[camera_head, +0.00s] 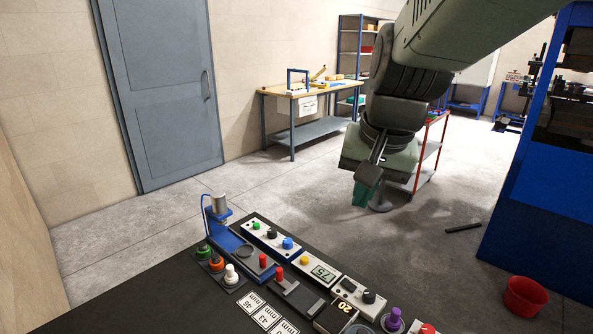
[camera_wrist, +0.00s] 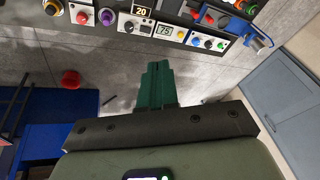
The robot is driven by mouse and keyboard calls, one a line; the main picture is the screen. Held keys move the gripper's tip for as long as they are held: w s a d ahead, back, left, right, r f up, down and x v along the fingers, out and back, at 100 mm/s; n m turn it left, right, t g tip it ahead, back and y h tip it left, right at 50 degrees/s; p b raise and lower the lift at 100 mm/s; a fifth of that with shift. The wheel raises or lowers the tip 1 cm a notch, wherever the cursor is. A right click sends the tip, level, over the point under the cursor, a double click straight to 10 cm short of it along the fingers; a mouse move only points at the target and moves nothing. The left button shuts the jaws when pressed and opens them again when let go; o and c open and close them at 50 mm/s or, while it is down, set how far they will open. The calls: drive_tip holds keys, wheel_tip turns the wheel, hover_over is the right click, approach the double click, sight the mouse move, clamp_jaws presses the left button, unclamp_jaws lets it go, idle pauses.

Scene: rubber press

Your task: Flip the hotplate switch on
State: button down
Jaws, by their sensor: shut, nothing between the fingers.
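My gripper (camera_head: 360,194) hangs above the floor, beyond the far edge of the dark bench (camera_head: 115,290), clear of the controls. In the wrist view its green fingers (camera_wrist: 155,72) are together and empty. A dark unit reading 20 (camera_head: 341,312) stands at the front of the bench; it also shows in the wrist view (camera_wrist: 142,11). Beside it is a white box with a black knob (camera_head: 369,297). A box reading 75 (camera_head: 322,273) has a yellow button (camera_head: 304,260). I cannot tell which control is the hotplate switch, or its state.
A box with green, black and blue controls (camera_head: 271,238) stands near a small blue press (camera_head: 219,211). A purple knob (camera_head: 393,316) is at the right. A red bucket (camera_head: 525,296) and blue machine (camera_head: 545,200) stand beyond. The air around my gripper is free.

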drive_tip(key=w+d+f+m+g, duration=0.1)
drive_tip(key=w+d+f+m, duration=0.2)
drive_tip(key=w+f, duration=0.7)
drive_tip(key=m+g, duration=0.2)
drive_tip(key=m, duration=0.1)
hover_over(344, 280)
drive_tip(key=s+d, duration=0.2)
wheel_tip(344, 280, down, 13)
drive_tip(key=shift+f, duration=0.1)
drive_tip(key=f, duration=0.4)
drive_tip(key=w+a+f, duration=0.1)
drive_tip(key=f, duration=0.8)
drive_tip(key=shift+w+a+f, duration=0.3)
drive_tip(key=shift+f, duration=0.1)
